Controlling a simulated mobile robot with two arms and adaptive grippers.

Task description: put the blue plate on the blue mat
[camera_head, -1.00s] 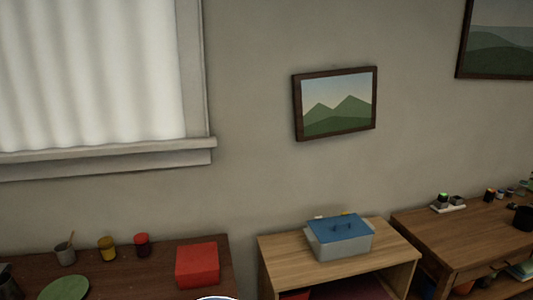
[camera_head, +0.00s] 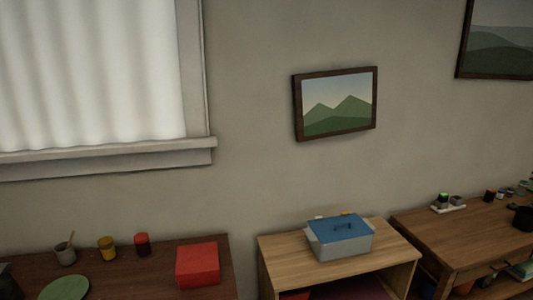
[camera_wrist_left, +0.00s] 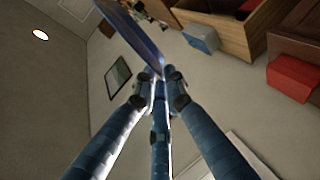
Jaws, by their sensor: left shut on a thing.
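In the left wrist view my left gripper (camera_wrist_left: 161,82) is shut on the blue plate (camera_wrist_left: 138,38). The plate is seen nearly edge-on, as a dark blue strip running from the fingertips to the top edge of the picture. Part of it lies outside the picture. Neither gripper shows in the head view. I see no blue mat in either view.
A dark table (camera_head: 125,283) at bottom left bears a green plate (camera_head: 66,288), a red box (camera_head: 198,265), a grey cup and small jars. A light wood shelf (camera_head: 282,253) bears a blue-lidded container (camera_head: 340,238). Another table (camera_head: 450,240) stands at right.

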